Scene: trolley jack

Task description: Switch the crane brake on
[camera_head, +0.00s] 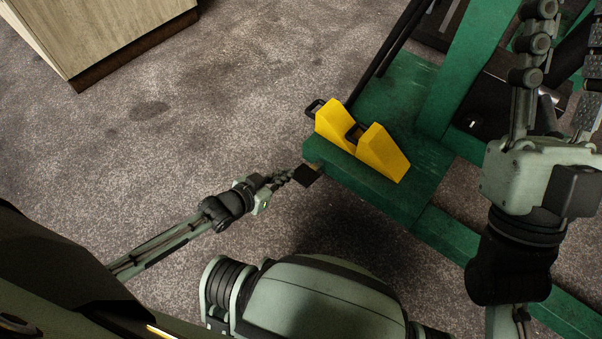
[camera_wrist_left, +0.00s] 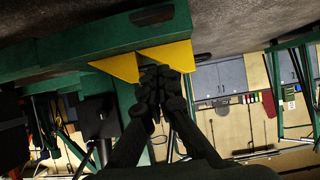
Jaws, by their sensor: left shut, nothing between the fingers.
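Two yellow wedge-shaped blocks (camera_head: 381,153) with black handles sit on the green steel base of the crane (camera_head: 440,192). A small dark square plate (camera_head: 306,175) shows at the base's left corner, beside a short brownish piece; I cannot tell whether it is the brake. My left gripper (camera_head: 287,178) is shut and empty, its tips at or very near this plate; contact is unclear. In the left wrist view its closed fingers (camera_wrist_left: 162,80) overlap the yellow wedges (camera_wrist_left: 171,55). My right gripper (camera_head: 556,75) is open, with its fingers apart above the crane's frame.
A wooden cabinet (camera_head: 95,30) stands at the upper left. Green crane beams (camera_head: 472,60) and dark bars (camera_head: 393,45) rise behind the wedges. The grey carpet (camera_head: 200,110) between cabinet and crane is clear. Workshop cabinets (camera_wrist_left: 222,80) show in the left wrist view.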

